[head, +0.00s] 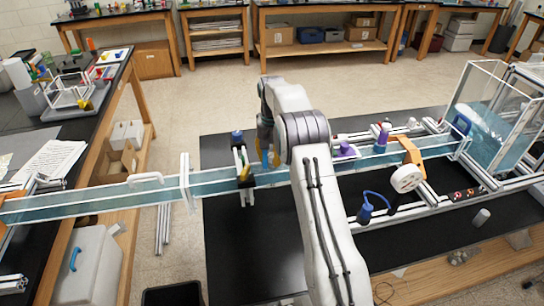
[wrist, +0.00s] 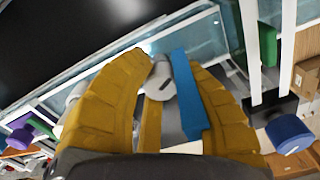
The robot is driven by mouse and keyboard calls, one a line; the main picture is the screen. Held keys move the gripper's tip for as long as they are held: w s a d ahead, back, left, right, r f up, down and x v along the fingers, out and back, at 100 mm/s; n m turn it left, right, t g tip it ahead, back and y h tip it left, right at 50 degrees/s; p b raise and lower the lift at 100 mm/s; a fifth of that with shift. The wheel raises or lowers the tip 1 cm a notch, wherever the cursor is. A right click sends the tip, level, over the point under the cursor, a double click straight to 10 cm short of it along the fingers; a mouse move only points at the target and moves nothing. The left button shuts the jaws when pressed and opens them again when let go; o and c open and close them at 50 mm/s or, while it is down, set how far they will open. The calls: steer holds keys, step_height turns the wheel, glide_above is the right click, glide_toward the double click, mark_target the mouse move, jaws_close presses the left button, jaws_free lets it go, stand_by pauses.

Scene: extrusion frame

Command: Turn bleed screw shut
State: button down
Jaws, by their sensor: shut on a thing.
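My gripper (wrist: 163,66) has two ribbed yellow fingers, bowed inward in the wrist view. Their tips close around a small pale grey knob (wrist: 160,78), which appears to be the bleed screw. A flat blue bar (wrist: 186,92) lies just right of the knob, between the fingers. How far the screw is turned cannot be told. In the head view my gripper (head: 268,158) is at the clear water channel (head: 225,184), partly hidden by my arm. The screw cannot be made out there.
A blue knob (head: 237,135) on a clamp stands left of my gripper. To the right are a purple fitting (head: 345,149), an orange bracket (head: 411,152), a round white gauge (head: 405,178) and a clear water tank (head: 484,118). The black bench (head: 245,250) is bare at the front left.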

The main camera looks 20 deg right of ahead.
mark_target(272, 155)
steer(key=m, duration=0.5)
steer(key=shift+s+f, duration=0.2)
steer(key=shift+f, duration=0.05)
steer(key=shift+a+m, duration=0.1)
steer(key=shift+m, duration=0.2)
steer(key=c, duration=1.3)
jaws_free()
steer(key=shift+c, duration=0.2)
steer(key=o, duration=0.4)
steer(key=shift+w+r, duration=0.1)
steer(key=shift+r, duration=0.05)
steer(key=shift+r, duration=0.15)
step_height(272, 155, up, 7)
steer(key=shift+w+f, duration=0.1)
steer(key=shift+r, duration=0.2)
